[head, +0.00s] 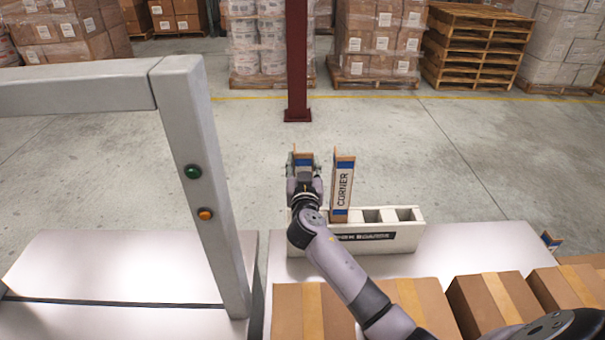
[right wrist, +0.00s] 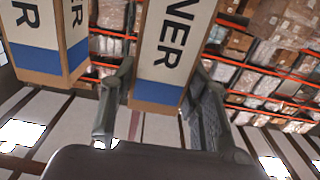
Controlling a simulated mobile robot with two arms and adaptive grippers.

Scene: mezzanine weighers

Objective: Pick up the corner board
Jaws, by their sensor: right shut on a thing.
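My right gripper (head: 303,163) is shut on a corner board, whose brown and blue end shows between the fingers above the left end of a white holder (head: 402,238). In the right wrist view this held corner board (right wrist: 172,45), white with dark letters and a blue band, stands between the two fingers. A second corner board (head: 342,190), marked CORNER, stands upright in the holder just right of the gripper; it also shows in the right wrist view (right wrist: 42,40). My arm hides the holder's left part, so I cannot tell whether the held board is clear of it. My left gripper is out of view.
The holder's right compartments look empty. Several taped cartons (head: 425,305) line the near edge of the white table (head: 465,245). A grey frame (head: 200,180) with green and orange buttons stands at left. A dark red post (head: 297,60) and pallets are beyond open floor.

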